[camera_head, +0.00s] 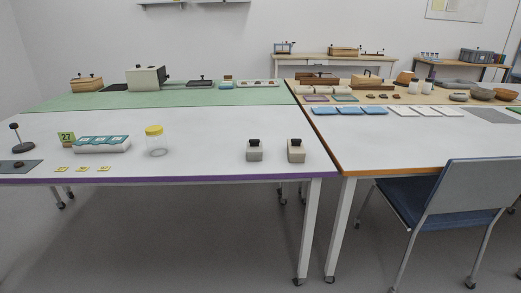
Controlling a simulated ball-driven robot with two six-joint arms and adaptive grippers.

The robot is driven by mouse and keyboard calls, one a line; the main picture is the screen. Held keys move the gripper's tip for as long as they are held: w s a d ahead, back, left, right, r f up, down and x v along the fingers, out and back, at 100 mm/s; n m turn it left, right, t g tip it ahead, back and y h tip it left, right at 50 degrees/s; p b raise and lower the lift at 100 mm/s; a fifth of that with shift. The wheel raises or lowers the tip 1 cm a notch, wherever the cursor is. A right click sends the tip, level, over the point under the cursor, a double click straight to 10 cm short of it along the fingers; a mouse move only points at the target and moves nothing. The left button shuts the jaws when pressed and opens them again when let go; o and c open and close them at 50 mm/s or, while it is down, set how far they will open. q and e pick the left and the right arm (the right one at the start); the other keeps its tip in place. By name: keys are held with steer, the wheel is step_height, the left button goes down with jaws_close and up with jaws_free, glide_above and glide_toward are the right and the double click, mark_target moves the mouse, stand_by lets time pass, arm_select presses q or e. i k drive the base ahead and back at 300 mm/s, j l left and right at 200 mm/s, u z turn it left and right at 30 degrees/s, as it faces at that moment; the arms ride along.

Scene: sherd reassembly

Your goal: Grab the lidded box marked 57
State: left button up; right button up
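No marking 57 is readable on anything in the head view. A wooden box (87,86) that looks lidded stands at the far left on the green mat. Another wooden box (366,80) stands at the back of the right table. Neither of my grippers is in view.
A green card reading 27 (66,138) stands beside a tray with teal inserts (102,145). A yellow-lidded jar (155,141) stands to its right. The white tabletop (205,150) is clear between jar and grey blocks. A blue chair (460,200) blocks the right table's front.

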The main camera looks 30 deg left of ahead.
mark_target(255, 152)
steer(key=u, duration=1.1)
steer(key=i+l, duration=0.1)
steer(key=i, duration=0.65)
